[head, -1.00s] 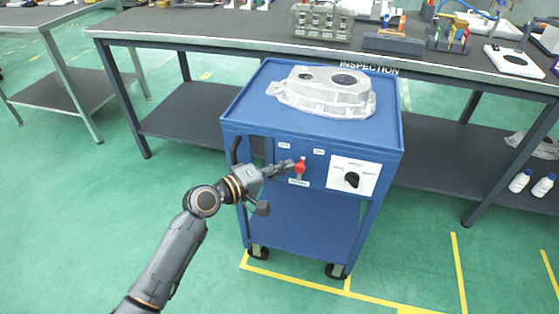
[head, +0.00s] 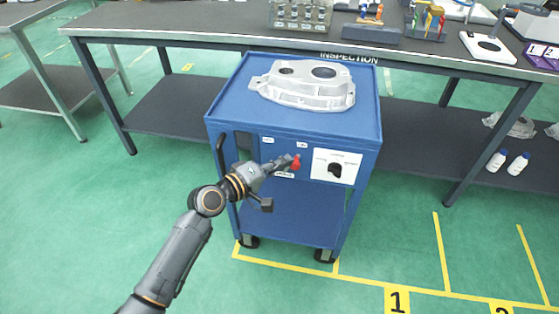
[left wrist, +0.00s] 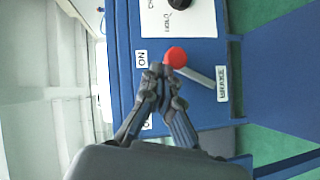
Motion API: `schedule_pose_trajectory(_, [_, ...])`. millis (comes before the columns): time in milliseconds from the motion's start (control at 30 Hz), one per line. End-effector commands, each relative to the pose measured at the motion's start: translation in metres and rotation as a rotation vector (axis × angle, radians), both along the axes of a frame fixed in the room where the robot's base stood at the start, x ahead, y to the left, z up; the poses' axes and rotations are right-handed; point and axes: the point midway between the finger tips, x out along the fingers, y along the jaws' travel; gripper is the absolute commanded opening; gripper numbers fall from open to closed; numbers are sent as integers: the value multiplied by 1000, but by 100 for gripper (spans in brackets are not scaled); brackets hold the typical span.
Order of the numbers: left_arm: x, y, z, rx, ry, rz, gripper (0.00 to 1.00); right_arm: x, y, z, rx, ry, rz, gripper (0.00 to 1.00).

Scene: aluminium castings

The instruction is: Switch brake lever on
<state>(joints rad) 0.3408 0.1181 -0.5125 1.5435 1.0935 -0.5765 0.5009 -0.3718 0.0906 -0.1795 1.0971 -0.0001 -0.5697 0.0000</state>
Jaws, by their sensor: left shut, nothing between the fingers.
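The brake lever has a red knob (head: 296,163) and sits on the front panel of the blue cart (head: 225,105). In the left wrist view its red knob (left wrist: 175,57) and grey stem show, tilted from the BRAKE label (left wrist: 222,84) towards the ON label (left wrist: 141,58). The OFF label (head: 268,140) is on the other side. My left gripper (head: 288,163) is shut and empty, its fingertips against or very close to the knob on its OFF side. Exact contact is hard to tell. My right gripper is out of view.
A black rotary knob (head: 335,169) on a white plate is right of the lever. An aluminium casting (head: 305,88) lies on the cart top. The inspection bench (head: 190,24) stands behind. Green floor is free in front.

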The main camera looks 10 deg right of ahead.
Motion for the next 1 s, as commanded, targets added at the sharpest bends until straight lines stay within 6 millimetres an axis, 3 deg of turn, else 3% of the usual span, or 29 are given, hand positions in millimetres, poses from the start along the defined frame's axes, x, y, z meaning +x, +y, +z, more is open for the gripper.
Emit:
schedule_pose_trajectory(600, [-5, -1, -1, -1, 4, -6, 0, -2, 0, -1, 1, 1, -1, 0])
schedule_pose_trajectory(767, [-16, 18, 3, 2, 2, -3, 0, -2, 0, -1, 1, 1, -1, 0])
schedule_pose_trajectory(1000, [-46, 60, 13, 2, 1, -3, 0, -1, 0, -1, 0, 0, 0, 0])
